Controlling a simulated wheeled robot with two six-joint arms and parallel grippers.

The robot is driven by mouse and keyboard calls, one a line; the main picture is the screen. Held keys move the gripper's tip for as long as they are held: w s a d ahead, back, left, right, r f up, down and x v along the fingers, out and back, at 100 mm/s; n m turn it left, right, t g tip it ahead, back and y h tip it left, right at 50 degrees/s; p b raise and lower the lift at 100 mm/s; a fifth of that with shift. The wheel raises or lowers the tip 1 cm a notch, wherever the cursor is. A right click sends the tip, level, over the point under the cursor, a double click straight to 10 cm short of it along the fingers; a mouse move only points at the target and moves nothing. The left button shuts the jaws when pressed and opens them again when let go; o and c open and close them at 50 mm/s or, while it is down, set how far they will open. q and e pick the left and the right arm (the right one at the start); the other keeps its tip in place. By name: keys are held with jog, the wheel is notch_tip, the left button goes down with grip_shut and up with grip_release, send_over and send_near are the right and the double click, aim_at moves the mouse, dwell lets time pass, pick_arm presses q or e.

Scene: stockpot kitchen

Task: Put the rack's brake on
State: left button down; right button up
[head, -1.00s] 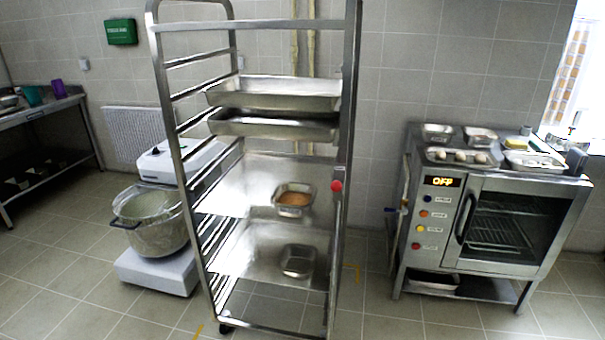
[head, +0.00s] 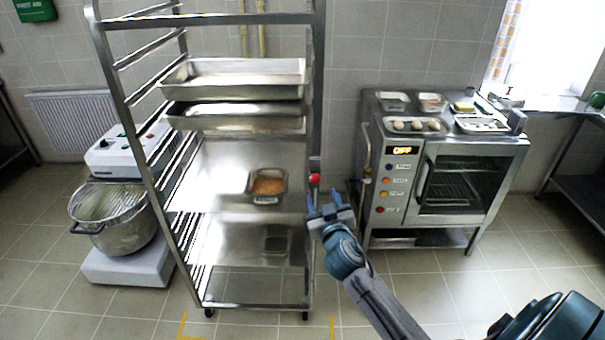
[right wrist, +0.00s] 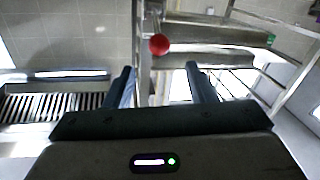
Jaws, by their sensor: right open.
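The rack (head: 316,110) is a tall steel frame on castors, with trays and shelves in it. A red knob (head: 315,180) sits on its right front post, at about mid height; I take it for the brake's handle. My right gripper (head: 325,196) is open, just below and right of the knob in the head view. In the right wrist view the red knob (right wrist: 159,44) lies ahead of the open jaws (right wrist: 160,82), between the lines of the two fingers, and nothing is held. Whether a finger touches the knob cannot be told. My left gripper is not in view.
An oven (head: 440,180) with small pans on top stands close on the right. A mixer with a steel bowl (head: 115,220) stands left of the rack. Trays (head: 235,80) sit in the rack. Yellow marks (head: 182,325) lie on the floor, which is clear in front.

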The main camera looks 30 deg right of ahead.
aim_at(316, 183)
jog(key=p+x, duration=0.3)
jog(key=x, duration=0.7)
jog(key=shift+d+f, duration=0.1)
jog(key=shift+f, duration=0.05)
grip_shut()
